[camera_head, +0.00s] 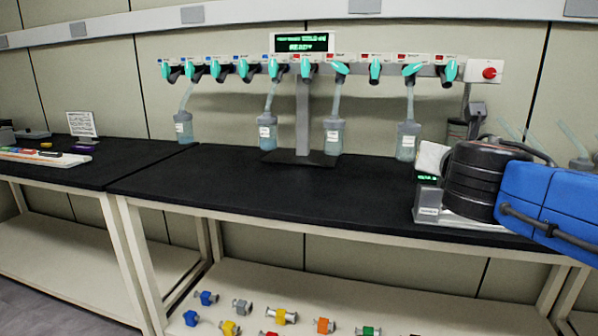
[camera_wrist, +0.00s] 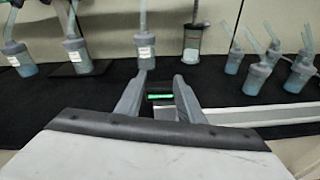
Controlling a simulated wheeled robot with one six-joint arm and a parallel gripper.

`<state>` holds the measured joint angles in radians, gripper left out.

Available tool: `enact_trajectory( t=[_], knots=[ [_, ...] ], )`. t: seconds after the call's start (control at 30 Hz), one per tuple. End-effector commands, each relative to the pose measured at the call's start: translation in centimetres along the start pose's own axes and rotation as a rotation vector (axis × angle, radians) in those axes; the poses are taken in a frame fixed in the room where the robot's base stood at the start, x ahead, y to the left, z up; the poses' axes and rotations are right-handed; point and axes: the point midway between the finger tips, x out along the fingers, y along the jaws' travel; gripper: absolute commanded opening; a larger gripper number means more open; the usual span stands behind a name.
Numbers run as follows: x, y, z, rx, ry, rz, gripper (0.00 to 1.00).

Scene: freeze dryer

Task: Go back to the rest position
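My gripper (camera_wrist: 160,76) is open in the wrist view. Its two grey fingers stand apart with nothing held between them. The fingers point toward the back of the black bench. A small device with a green display (camera_wrist: 160,97) shows beyond and between the fingers. In the head view my arm reaches in from the right, over the right end of the bench (camera_head: 370,195). The white end of my arm is near the green display (camera_head: 426,178) there, and the fingers cannot be made out.
A freeze dryer manifold (camera_head: 304,90) stands at the back with several teal valves and hanging flasks (camera_head: 333,135). A dark-topped canister (camera_wrist: 193,43) and several loose flasks (camera_wrist: 257,75) stand ahead and right. The bench's front middle is clear. Coloured fittings (camera_head: 281,316) lie on the lower shelf.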

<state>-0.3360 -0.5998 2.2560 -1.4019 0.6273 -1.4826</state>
Motion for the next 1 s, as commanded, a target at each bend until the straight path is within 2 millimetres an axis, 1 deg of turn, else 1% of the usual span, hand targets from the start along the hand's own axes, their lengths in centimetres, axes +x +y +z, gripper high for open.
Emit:
enact_trajectory(
  t=[0.03, 0.07, 0.1, 0.17, 0.2, 0.27, 0.3, 0.43, 0.5, 0.57, 0.6, 0.7, 0.8, 0.9, 1.0],
  knots=[
    [-0.2, -1.9, -1.6, 0.137, 0.041, -0.047, 0.34],
    [-0.3, -3.0, -2.7, 0.229, 0.066, -0.077, 0.34],
    [-0.6, -4.3, -4.2, 0.35, 0.099, -0.119, 0.34],
    [-1.1, -6.1, -6.5, 0.531, 0.142, -0.186, 0.34],
    [-1.5, -7.2, -8.0, 0.652, 0.167, -0.234, 0.34],
    [-2.3, -8.7, -10.4, 0.832, 0.201, -0.31, 0.34],
    [-2.9, -9.6, -12.0, 0.952, 0.22, -0.364, 0.34],
    [-5.3, -11.8, -17.2, 1.336, 0.264, -0.557, 0.34],
    [-6.8, -12.5, -19.9, 1.538, 0.276, -0.671, 0.34],
    [-8.1, -12.9, -22.2, 1.707, 0.279, -0.775, 0.34],
    [-9.0, -13.0, -23.6, 1.816, 0.279, -0.847, 0.34],
    [-11.2, -12.8, -26.7, 2.061, 0.265, -1.021, 0.34],
    [-13.0, -12.3, -29.0, 2.248, 0.244, -1.175, 0.34],
    [-14.2, -11.7, -30.4, 2.369, 0.224, -1.284, 0.34],
    [-14.8, -11.3, -31.1, 2.432, 0.213, -1.345, 0.34]
  ],
)
